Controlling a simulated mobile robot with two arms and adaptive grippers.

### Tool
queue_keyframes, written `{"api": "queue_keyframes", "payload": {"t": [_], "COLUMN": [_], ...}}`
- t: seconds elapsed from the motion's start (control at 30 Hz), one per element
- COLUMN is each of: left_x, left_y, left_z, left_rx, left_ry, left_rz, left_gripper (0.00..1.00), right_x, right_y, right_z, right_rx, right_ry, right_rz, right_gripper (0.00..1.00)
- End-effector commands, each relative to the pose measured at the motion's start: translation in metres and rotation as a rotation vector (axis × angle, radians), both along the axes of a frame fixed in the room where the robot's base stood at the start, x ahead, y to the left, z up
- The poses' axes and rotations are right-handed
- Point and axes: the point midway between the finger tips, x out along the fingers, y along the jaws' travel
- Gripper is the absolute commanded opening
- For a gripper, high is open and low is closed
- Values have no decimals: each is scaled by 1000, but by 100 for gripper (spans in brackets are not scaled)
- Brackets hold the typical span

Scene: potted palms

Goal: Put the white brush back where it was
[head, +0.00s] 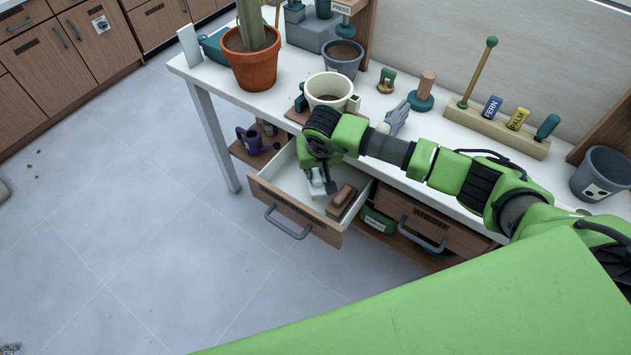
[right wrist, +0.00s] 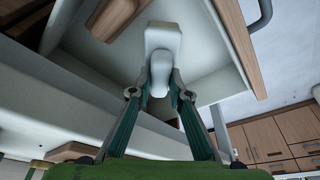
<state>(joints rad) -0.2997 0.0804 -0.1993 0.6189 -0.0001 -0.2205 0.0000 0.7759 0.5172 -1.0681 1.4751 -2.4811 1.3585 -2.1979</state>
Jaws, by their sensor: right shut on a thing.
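My right gripper (head: 322,178) reaches down into the open drawer (head: 286,202) of the white table. In the right wrist view, its fingers (right wrist: 160,88) are shut on the handle of the white brush (right wrist: 163,38). The brush also shows in the head view (head: 317,189), inside the drawer walls and partly hidden by the gripper. I cannot tell whether it touches the drawer floor. A brown wooden brush or block (head: 342,197) lies to its right in the same drawer; it also shows in the right wrist view (right wrist: 112,17). My left gripper is not in view.
The white tabletop (head: 285,92) holds a cactus in a terracotta pot (head: 252,68), a cream pot (head: 328,90), a grey glove (head: 397,116) and a wooden tool rack (head: 480,122). A purple watering can (head: 254,141) stands left of the drawer. The tiled floor (head: 160,250) in front is clear.

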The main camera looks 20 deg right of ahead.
Motion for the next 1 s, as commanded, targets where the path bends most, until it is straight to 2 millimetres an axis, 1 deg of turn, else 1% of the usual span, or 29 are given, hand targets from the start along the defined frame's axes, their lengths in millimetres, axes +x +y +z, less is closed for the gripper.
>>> {"api": "queue_keyframes", "payload": {"t": [0.17,0.23,0.3,0.33,0.6,0.77,0.8,0.83,1.0], "left_x": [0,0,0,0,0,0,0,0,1], "left_y": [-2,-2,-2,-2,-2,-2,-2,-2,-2], "left_z": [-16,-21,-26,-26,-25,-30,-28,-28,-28], "left_rx": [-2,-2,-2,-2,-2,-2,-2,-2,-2], "left_ry": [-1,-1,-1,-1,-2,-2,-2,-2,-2], "left_rz": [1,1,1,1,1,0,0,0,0], "left_gripper": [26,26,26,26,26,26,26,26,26], "right_x": [9,7,7,7,8,8,8,8,8], "right_y": [-1,0,0,0,-1,-1,-1,-1,-1], "right_z": [-14,-28,-38,-40,-39,-44,-42,-42,-42], "right_rx": [0,3,3,3,1,0,0,0,0], "right_ry": [-1,4,3,2,-1,-1,0,0,0], "right_rz": [-2,0,-1,-1,0,0,0,0,0], "right_gripper": [0,0,0,0,0,0,28,34,34]}}
